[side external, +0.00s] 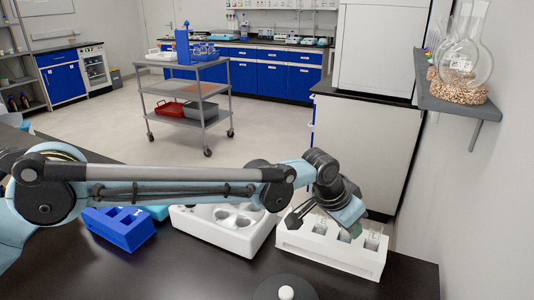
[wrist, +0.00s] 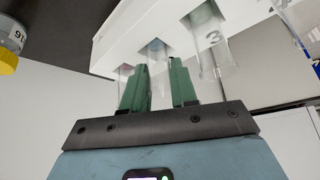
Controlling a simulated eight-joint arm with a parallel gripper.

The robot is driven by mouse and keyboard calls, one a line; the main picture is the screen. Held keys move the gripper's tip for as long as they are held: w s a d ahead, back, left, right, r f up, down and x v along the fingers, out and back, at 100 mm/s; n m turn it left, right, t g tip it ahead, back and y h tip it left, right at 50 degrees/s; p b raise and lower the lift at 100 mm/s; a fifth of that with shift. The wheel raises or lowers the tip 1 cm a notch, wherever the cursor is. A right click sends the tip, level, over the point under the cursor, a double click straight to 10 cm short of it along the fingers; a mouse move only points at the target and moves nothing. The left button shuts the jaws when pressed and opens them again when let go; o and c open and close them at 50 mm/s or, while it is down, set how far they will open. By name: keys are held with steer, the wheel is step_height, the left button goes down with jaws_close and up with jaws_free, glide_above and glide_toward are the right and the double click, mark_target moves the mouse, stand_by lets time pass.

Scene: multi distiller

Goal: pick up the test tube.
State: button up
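A white rack (side external: 330,255) stands on the dark table at the right, with clear test tubes standing in its holes. One clear tube (side external: 372,240) shows at its right end. My gripper (side external: 345,220) is low over the middle of the rack. In the wrist view, my gripper's two green fingers (wrist: 158,78) are apart, and a clear tube (wrist: 156,55) lies in line with the gap between them. Whether the fingers touch it I cannot tell. A tube marked 3 (wrist: 212,42) is to the right of the fingers, beside the white rack (wrist: 135,28).
A white holder with round wells (side external: 225,232) and a blue rack (side external: 119,228) stand to the left. A round dark object with a white knob (side external: 286,292) is at the front. A yellow-capped bottle (wrist: 10,45) shows in the wrist view. A shelf with glass flasks (side external: 458,97) is above right.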

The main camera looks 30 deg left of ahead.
jaws_close()
steer(key=shift+r, duration=0.1)
step_height(320, 180, up, 10)
steer(key=shift+f, duration=0.1)
stand_by(0.4)
